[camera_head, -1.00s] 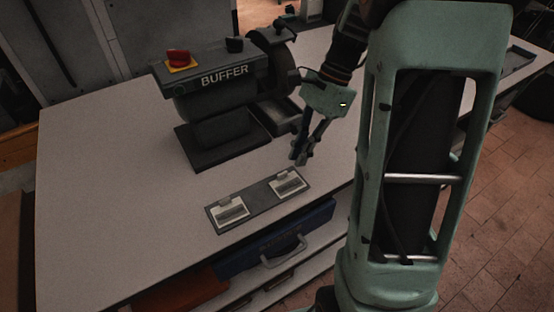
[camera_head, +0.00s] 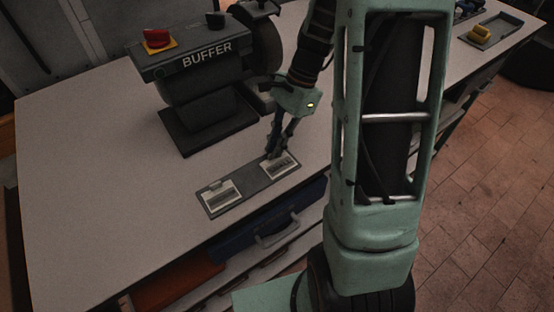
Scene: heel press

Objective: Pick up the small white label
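The left label (camera_head: 212,201) is fully in view. The right label (camera_head: 288,172) is partly covered at its upper left by my gripper (camera_head: 272,154). The gripper points down, with its fingertips low at that label's upper edge. Whether they touch it, and whether the fingers are open or shut, I cannot tell.
A dark buffer machine (camera_head: 205,80) with a red button (camera_head: 156,38) stands just behind the plate. The bench top (camera_head: 90,180) is clear at left. A tray (camera_head: 505,28) holds a yellow object.

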